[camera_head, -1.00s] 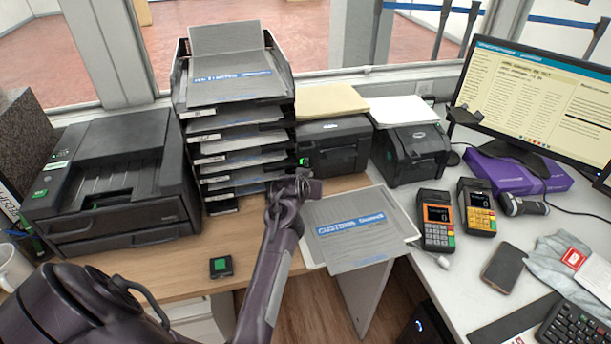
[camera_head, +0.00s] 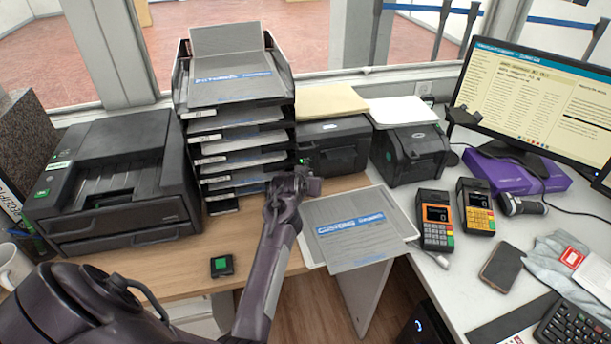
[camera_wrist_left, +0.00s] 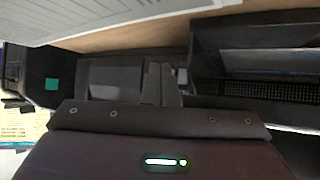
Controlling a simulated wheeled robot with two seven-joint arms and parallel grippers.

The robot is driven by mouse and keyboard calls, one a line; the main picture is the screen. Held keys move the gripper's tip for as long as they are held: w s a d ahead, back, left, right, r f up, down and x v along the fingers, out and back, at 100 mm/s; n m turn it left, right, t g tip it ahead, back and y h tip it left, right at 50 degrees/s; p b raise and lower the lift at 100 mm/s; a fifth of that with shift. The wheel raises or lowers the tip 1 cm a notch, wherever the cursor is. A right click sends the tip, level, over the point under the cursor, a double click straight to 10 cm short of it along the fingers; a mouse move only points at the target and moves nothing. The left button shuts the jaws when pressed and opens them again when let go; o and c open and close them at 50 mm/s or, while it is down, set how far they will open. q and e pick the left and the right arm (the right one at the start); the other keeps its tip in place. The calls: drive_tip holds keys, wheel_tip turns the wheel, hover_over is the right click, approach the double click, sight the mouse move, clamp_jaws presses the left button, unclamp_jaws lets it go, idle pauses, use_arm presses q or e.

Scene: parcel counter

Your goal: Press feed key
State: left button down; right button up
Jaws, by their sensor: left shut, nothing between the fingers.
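The black label printer (camera_head: 335,148) stands right of the tray stack. A small green key (camera_head: 303,161) shows at the left of its front, partly covered by my gripper; its lettering is too small to read. My left gripper (camera_head: 308,178) is shut and empty, just in front of the key. I cannot tell whether it touches the key. In the left wrist view the closed fingers (camera_wrist_left: 162,84) point at dark printer casing, and the key is hidden. A teal-green square (camera_wrist_left: 52,84) shows on a dark device at the left there.
The black tray stack (camera_head: 235,130) rises close left of my gripper. A second printer (camera_head: 412,155) stands to the right. A customs sheet (camera_head: 352,230) lies below. A separate green button (camera_head: 222,265) sits on the wooden counter, and a large printer (camera_head: 115,185) stands at left.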

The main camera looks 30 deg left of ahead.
use_arm(q)
drive_tip(key=shift+w+a+r, duration=0.2)
drive_tip(key=shift+a+r, duration=0.2)
drive_tip(key=shift+r, duration=0.25)
idle(0.3)
drive_tip(key=shift+s+d+p, duration=0.1)
drive_tip(key=shift+p, duration=0.4)
drive_tip(key=shift+f, duration=0.4)
drive_tip(key=shift+s+d+p, duration=0.25)
drive_tip(key=shift+d+p, duration=0.1)
drive_tip(key=shift+p, duration=0.25)
drive_tip(key=s+d+p, duration=0.1)
drive_tip(key=p, duration=0.1)
drive_tip(key=s+d+p, duration=0.1)
drive_tip(key=s+d, duration=0.1)
drive_tip(key=shift+d+f+p, duration=0.15)
drive_tip(key=shift+d+p, duration=0.1)
drive_tip(key=shift+p, duration=0.1)
drive_tip(key=shift+s+d+f, duration=0.2)
drive_tip(key=shift+s+d, duration=0.05)
drive_tip(key=shift+d, duration=0.15)
